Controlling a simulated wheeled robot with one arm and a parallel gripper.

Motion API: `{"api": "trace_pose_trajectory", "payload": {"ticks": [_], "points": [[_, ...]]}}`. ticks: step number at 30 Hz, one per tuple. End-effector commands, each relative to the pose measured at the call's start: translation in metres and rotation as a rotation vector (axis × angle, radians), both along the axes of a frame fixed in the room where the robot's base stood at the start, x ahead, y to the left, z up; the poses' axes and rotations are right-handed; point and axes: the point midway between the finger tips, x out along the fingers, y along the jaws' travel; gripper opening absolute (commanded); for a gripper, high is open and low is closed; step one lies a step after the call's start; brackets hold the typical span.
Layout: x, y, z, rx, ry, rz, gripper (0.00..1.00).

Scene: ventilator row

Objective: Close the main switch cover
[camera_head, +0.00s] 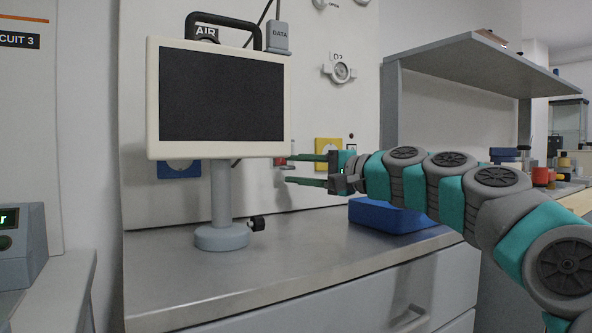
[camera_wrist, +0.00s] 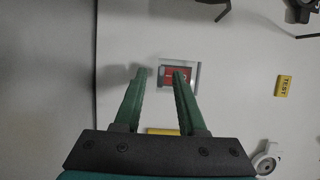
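In the wrist view, a red switch (camera_wrist: 176,77) with dark markings sits in a pale frame (camera_wrist: 194,70) on the panel. I cannot make out a separate cover or tell whether it is open. My gripper (camera_wrist: 160,75) is open and empty, its two green fingers pointing at the panel. The right fingertip overlaps the red switch in this view; contact cannot be told. In the head view, my gripper (camera_head: 284,170) reaches left, close to the panel behind the monitor's right edge. A small red part (camera_head: 281,161) shows at the upper fingertip.
A monitor (camera_head: 222,95) on a grey stand (camera_head: 221,205) stands on the metal counter (camera_head: 300,262), left of my gripper. A blue tray (camera_head: 385,216) lies under my arm. A shelf (camera_head: 470,62) overhangs at right.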

Motion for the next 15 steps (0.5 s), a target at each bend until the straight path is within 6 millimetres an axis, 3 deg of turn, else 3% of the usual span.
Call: {"api": "trace_pose_trajectory", "payload": {"ticks": [15], "points": [[-0.038, -0.058, 0.000, 0.000, 0.000, 0.000, 0.40]]}}
